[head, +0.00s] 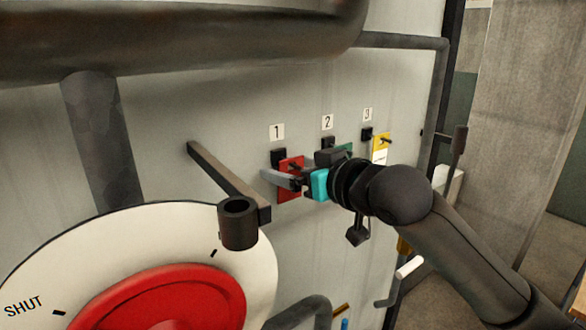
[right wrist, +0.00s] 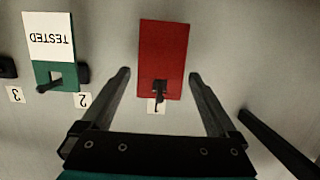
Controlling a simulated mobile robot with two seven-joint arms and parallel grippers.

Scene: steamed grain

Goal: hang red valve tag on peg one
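The red tag (head: 289,190) hangs flat against the grey wall panel below the label 1 (head: 276,132). In the right wrist view, which is upside down, the red tag (right wrist: 163,50) shows with the dark peg one (right wrist: 160,88) standing out in front of its hole end. My right gripper (head: 286,180) is at the tag. Its two fingers are spread, one to each side of the tag, with a gap to both edges in the right wrist view. It holds nothing. My left gripper is in neither view.
A green and white tag (right wrist: 50,40) hangs on peg two and a yellow one (head: 380,150) on peg three. A dark bar (head: 225,177) juts out left of the red tag, near a dark cylinder (head: 238,224) and a red wheel (head: 165,300). A thick pipe (head: 170,45) runs above.

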